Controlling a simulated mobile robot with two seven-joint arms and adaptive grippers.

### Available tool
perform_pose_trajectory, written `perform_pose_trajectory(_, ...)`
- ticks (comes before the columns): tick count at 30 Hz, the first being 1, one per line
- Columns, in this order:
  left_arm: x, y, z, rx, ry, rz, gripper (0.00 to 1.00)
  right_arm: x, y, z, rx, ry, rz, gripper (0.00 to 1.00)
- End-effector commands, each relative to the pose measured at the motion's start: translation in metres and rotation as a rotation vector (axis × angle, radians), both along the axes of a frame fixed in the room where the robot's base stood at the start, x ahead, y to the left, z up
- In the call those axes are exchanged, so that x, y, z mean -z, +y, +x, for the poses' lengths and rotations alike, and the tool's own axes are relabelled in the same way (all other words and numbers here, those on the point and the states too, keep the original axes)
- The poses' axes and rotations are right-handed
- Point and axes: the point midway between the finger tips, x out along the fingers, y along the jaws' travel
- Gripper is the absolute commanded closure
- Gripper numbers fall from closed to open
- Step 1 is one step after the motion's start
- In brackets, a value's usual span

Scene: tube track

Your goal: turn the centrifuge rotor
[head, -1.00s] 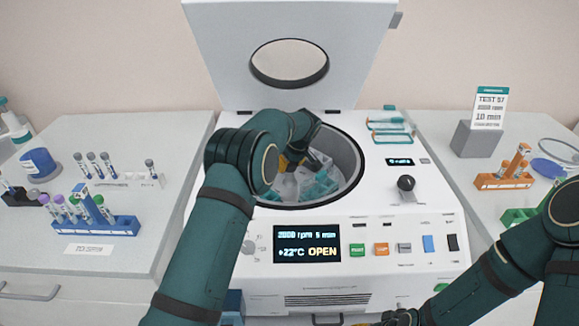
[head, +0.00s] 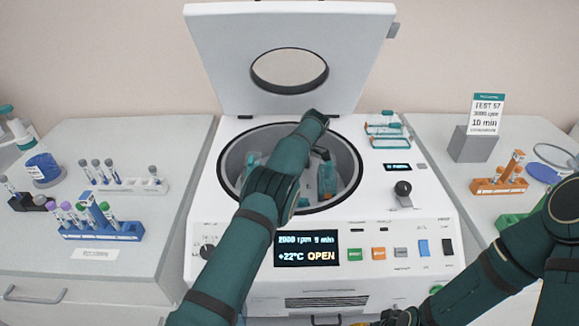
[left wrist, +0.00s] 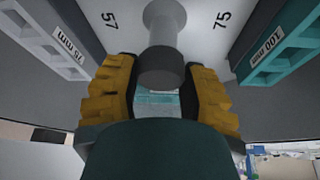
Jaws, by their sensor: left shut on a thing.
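The centrifuge (head: 350,222) stands open, with its lid raised. Its rotor sits in the round bowl, partly hidden by my left arm. A teal bucket (head: 327,181) shows right of the arm, and pale parts show to its left. In the left wrist view, the rotor's white top (left wrist: 205,22) carries the marks 57 and 75. A grey bucket (left wrist: 50,35) is on the left and a teal one on the right. My left gripper (left wrist: 160,78) reaches down into the bowl, its yellow fingers shut on the rotor's grey central knob (left wrist: 160,65). My right gripper (head: 395,317) is mostly cut off at the bottom edge.
The raised lid (head: 220,60) stands behind the bowl. A black-knobbed lever (head: 403,189) and teal holders (head: 385,130) are on the right deck. Tube racks stand on both side counters, including a blue rack (head: 125,231) and an orange rack (head: 490,186). The display reads OPEN.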

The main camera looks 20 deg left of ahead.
Motion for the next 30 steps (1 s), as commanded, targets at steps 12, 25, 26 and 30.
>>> perform_pose_trajectory(12, 0.0022, 0.0010, -0.0011, -0.045, 0.005, 0.001, 0.99, -0.0030, 0.0000, -0.0009, -0.001, 0.002, 0.000, 0.53)
perform_pose_trajectory(25, 0.0021, 0.0012, -0.0011, -0.044, 0.005, 0.001, 0.23, -0.0029, 0.0001, -0.0007, -0.001, 0.002, 0.000, 0.53)
perform_pose_trajectory(26, 0.0019, 0.0011, -0.0010, -0.044, 0.004, 0.001, 0.23, -0.0029, 0.0001, -0.0007, -0.001, 0.002, 0.000, 0.53)
perform_pose_trajectory(30, 0.0012, 0.0007, -0.0007, -0.044, 0.004, 0.001, 0.23, -0.0031, 0.0001, -0.0007, -0.001, 0.002, 0.000, 0.53)
